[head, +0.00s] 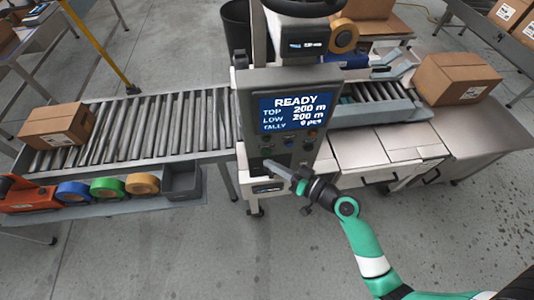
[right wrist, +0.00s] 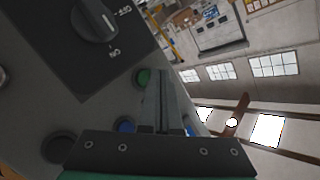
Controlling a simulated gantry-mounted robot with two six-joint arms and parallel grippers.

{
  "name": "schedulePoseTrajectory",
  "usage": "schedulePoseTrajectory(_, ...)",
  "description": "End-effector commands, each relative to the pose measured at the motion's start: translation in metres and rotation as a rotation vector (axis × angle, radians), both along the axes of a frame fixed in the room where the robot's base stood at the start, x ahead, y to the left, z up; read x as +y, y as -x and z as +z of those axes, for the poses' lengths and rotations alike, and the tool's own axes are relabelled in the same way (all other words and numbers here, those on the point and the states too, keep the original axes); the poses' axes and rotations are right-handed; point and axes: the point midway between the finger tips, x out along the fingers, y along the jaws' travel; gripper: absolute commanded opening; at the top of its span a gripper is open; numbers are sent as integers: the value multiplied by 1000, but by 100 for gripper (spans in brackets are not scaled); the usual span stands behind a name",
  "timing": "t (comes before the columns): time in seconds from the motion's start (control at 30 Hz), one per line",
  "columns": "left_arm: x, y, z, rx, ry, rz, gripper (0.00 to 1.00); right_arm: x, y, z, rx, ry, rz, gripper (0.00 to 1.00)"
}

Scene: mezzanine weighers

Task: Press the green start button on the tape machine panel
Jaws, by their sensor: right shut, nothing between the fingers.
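The tape machine panel (head: 243,120) stands in the middle of the head view, its screen (head: 295,112) reading READY. A row of small buttons sits below the screen. In the right wrist view the green button (right wrist: 143,78) is on the grey panel face, just left of my finger ends. My right gripper (head: 270,165) is shut and empty in front of the panel's lower part; its fingers (right wrist: 163,78) also show in the right wrist view. I cannot tell whether they touch the panel. My left gripper is not in view.
A rotary OFF/ON switch (right wrist: 95,20), a blue button (right wrist: 125,125) and a dark button (right wrist: 60,148) are near the green one. A roller conveyor (head: 150,125) with a carton (head: 57,126) runs left. Another carton (head: 455,79) is at right. Tape rolls (head: 107,187) lie on a lower shelf.

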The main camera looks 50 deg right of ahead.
Motion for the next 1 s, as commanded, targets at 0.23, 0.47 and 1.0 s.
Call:
schedulePoseTrajectory(0.23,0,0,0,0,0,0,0,0,0,0,0,0,0,0)
schedulePoseTrajectory(0.47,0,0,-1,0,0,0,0,-1,-2,0,-1,0,-1,0)
schedulePoseTrajectory(1.0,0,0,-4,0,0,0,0,-6,-7,0,0,0,0,0)
